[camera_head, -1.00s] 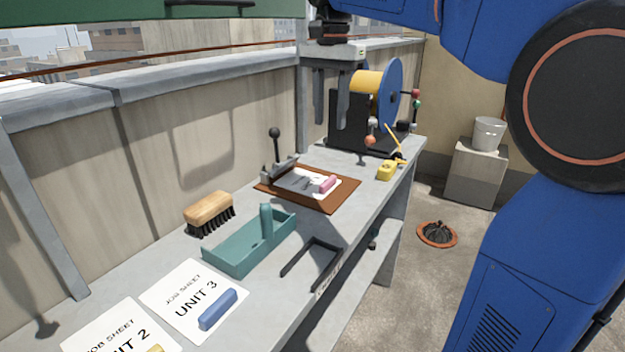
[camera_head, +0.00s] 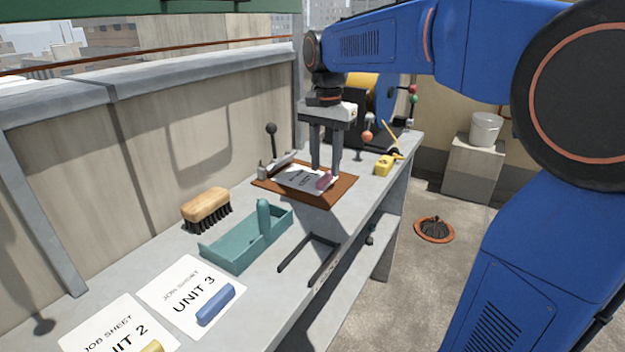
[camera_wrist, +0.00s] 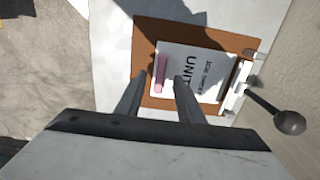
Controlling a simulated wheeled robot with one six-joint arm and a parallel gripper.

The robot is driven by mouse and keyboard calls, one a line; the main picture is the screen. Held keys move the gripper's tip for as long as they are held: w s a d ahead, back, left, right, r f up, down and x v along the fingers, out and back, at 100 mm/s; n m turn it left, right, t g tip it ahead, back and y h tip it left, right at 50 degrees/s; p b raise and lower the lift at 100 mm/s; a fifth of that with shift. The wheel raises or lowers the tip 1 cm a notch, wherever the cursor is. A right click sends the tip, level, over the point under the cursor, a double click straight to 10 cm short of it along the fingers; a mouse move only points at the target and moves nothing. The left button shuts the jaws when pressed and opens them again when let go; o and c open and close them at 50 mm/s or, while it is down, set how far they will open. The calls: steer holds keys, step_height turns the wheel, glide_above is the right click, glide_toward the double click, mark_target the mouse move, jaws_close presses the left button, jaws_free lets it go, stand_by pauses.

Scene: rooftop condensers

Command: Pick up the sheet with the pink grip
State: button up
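The white job sheet (camera_head: 296,178) with the pink grip (camera_head: 325,181) lies on a brown clipboard (camera_head: 330,196) on the bench. It also shows in the wrist view, with the sheet (camera_wrist: 205,63) partly under a clamp and the pink grip (camera_wrist: 161,73) along its near edge. My gripper (camera_head: 325,172) points down over the clipboard, close to the pink grip. Its two fingers are apart with nothing between them. In the wrist view the fingers (camera_wrist: 158,95) reach toward the sheet, the pink grip lying between their tips. Whether a finger touches it I cannot tell.
A clamp lever with a black knob (camera_head: 271,129) stands behind the clipboard. A teal tray (camera_head: 229,252), a brush (camera_head: 206,208), a black U-shaped bracket (camera_head: 311,262) and a Unit 3 sheet (camera_head: 178,283) lie nearer. A yellow tape (camera_head: 384,164) sits to the right.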

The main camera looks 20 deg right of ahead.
mark_target(325, 176)
steer(key=shift+f, duration=1.5)
jaws_close()
steer(key=shift+w+r, duration=0.1)
steer(key=shift+w, duration=0.05)
